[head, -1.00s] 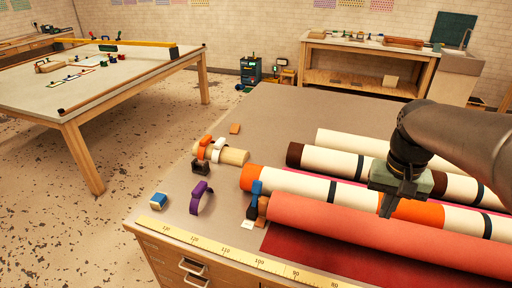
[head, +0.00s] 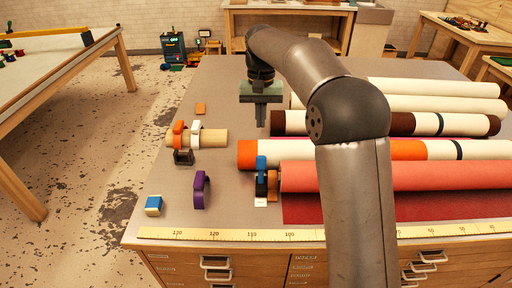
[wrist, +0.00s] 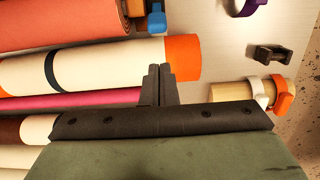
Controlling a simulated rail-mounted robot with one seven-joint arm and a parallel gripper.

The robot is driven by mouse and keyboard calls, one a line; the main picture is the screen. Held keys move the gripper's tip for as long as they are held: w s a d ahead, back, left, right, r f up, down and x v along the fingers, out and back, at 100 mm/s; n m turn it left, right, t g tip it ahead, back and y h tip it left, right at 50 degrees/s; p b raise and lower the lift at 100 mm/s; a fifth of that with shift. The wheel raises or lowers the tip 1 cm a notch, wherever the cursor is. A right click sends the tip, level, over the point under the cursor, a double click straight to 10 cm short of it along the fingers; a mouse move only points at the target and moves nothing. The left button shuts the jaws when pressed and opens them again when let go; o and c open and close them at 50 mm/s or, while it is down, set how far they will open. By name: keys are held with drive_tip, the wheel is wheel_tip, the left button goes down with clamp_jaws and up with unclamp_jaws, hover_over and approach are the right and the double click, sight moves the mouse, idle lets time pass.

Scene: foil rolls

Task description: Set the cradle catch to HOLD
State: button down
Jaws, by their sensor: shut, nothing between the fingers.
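The cradle catch appears to be the blue-topped lever (head: 261,164) with a dark lower part, at the left end of the red roll (head: 390,177). A small pale label (head: 260,202) lies at its foot; its writing is too small to read.
Several rolls lie to the right on the table (head: 225,90). A wooden dowel (head: 213,138) with orange and white clips, a purple ring clip (head: 199,190) and a blue-and-white block (head: 154,206) stand left. A yellow ruler (head: 220,235) runs along the front edge.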

drive_tip(key=shift+f, duration=0.1)
drive_tip(key=p, duration=0.1)
approach(261, 170)
drive_tip(key=w+f, duration=0.2)
drive_tip(key=f, duration=0.1)
drive_tip(key=w+f, duration=0.2)
drive_tip(key=shift+a+f, duration=0.2)
drive_tip(key=shift+a, duration=0.1)
drive_tip(key=shift+s, duration=0.15)
